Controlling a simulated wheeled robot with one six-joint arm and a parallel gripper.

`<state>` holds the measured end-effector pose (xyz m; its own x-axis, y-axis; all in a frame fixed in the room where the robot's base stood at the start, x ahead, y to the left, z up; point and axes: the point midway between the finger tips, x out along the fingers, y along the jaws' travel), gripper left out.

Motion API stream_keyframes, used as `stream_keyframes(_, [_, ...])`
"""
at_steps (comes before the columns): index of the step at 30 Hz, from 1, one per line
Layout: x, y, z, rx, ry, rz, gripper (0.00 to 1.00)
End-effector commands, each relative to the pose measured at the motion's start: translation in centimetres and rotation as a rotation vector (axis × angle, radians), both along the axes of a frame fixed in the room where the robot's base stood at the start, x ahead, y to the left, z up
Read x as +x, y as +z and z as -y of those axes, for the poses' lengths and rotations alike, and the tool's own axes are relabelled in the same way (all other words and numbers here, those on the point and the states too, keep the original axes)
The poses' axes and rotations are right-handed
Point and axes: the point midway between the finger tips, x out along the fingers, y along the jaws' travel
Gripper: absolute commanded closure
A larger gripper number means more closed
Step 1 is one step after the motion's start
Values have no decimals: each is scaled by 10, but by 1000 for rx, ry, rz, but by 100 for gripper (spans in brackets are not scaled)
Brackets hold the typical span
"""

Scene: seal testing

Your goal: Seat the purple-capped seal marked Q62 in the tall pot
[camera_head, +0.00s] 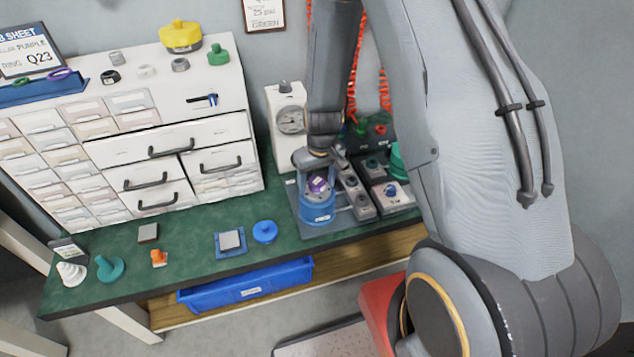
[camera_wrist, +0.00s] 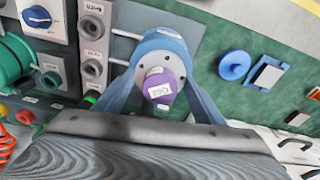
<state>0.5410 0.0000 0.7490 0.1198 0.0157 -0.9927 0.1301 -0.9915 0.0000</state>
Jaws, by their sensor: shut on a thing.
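The purple-capped seal (camera_head: 318,184) is between the fingers of my gripper (camera_head: 318,189), at the mouth of the blue tall pot (camera_head: 318,211). In the wrist view, the purple cap (camera_wrist: 160,90) carries a white label, too small to read surely. My gripper's blue-grey fingers (camera_wrist: 160,82) reach down on both sides of the cap, shut on the seal. A grey disc with small holes shows beneath the cap, inside the blue rim of the pot (camera_wrist: 158,42). How deep the seal sits is hidden.
Grey modules (camera_head: 356,190) and a panel with a blue knob (camera_head: 391,191) stand close right of the pot. A dial gauge (camera_head: 290,120) stands behind. A blue round lid (camera_head: 265,231) and a blue-edged pad lie left. The bench front left has free green patches.

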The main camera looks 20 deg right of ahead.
Motion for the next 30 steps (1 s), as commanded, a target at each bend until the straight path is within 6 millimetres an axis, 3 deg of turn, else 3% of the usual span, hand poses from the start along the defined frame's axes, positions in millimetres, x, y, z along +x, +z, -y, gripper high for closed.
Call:
stream_keyframes(10, [0,-6,0,0,1,1,74])
stream_keyframes(11, [0,-6,0,0,1,1,32])
stream_keyframes(14, [0,-6,0,0,1,1,15])
stream_keyframes(24, [0,-4,0,0,1,0,15])
stream_keyframes(30, [-1,15,0,0,2,3,15])
